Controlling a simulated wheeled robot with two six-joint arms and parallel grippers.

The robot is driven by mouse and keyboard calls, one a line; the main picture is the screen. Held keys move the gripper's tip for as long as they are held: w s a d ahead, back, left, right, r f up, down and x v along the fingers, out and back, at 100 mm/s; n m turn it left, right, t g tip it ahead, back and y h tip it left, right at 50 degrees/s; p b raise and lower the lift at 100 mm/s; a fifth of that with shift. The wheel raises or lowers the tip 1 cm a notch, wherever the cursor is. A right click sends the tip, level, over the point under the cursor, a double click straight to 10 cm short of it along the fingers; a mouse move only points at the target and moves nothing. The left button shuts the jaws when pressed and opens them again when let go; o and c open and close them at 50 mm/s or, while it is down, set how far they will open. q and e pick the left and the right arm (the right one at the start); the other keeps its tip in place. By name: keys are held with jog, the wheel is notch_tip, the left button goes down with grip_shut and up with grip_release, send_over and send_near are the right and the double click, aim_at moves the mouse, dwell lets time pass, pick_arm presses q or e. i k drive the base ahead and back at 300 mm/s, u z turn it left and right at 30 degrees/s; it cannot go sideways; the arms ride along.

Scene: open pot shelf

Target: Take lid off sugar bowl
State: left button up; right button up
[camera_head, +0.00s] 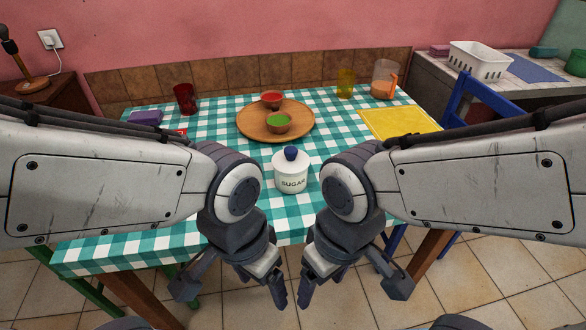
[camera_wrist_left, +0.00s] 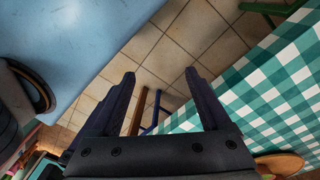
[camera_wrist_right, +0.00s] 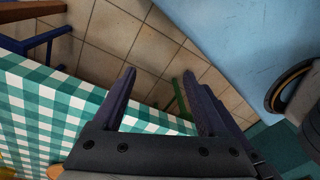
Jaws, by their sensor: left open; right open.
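A white sugar bowl (camera_head: 291,182) marked "SUGAR" stands upright near the front edge of the checked table, between my two forearms. Its white lid (camera_head: 291,160) with a dark blue knob (camera_head: 291,153) sits on top. My left gripper (camera_head: 280,297) is open and empty, in front of and below the table edge. My right gripper (camera_head: 305,297) is open and empty close beside it. In the left wrist view the left fingers (camera_wrist_left: 165,85) are apart over the floor. In the right wrist view the right fingers (camera_wrist_right: 160,82) are also apart.
A red cup (camera_head: 185,98), yellow cup (camera_head: 345,83), clear pitcher (camera_head: 384,78) and yellow mat (camera_head: 400,123) are farther off. A blue chair (camera_head: 462,95) stands right.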

aim_at(291, 160)
jog(key=u, duration=0.45)
jog(key=k, duration=1.1)
jog(key=z, duration=0.6)
jog(key=i, duration=1.5)
jog(key=u, duration=0.5)
